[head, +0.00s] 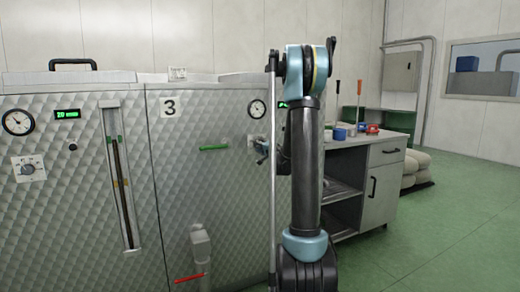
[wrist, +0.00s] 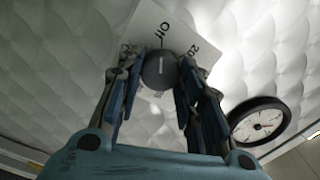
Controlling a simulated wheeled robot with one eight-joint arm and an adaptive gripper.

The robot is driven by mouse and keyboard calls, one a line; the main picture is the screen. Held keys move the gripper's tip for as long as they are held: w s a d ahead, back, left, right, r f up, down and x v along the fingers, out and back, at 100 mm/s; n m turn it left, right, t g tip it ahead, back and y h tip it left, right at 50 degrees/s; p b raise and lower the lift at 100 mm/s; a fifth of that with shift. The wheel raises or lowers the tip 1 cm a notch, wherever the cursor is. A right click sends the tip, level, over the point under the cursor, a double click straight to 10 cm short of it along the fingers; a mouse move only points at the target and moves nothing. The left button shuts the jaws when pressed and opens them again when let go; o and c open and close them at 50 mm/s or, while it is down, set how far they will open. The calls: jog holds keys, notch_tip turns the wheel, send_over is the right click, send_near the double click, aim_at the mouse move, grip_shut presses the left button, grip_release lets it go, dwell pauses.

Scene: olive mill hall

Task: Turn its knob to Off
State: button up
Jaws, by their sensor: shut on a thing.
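The dark round knob (wrist: 157,72) sits on a white label plate (wrist: 148,22) on the quilted metal front. "Off" is printed above the knob in the wrist view and "20" to its upper right. A short pale mark on the knob runs roughly up and down in that view; I cannot tell surely which mark it points to. My gripper (wrist: 162,66) has one finger on each side of the knob and is shut on it. In the head view my gripper (head: 262,148) is at the right part of machine 3 (head: 205,150), and the knob is mostly hidden.
A round gauge (wrist: 258,122) is right of the gripper; it also shows in the head view (head: 257,109). Another knob (head: 27,169) is on the left machine. A workbench (head: 375,175) with small coloured items stands right. Green floor (head: 440,240) is clear at right.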

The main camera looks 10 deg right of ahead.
dwell(0.3)
jog(key=o, duration=1.1)
jog(key=shift+f, duration=0.1)
jog(key=shift+c, duration=0.2)
jog(key=v, duration=1.2)
jog(key=shift+a, duration=0.1)
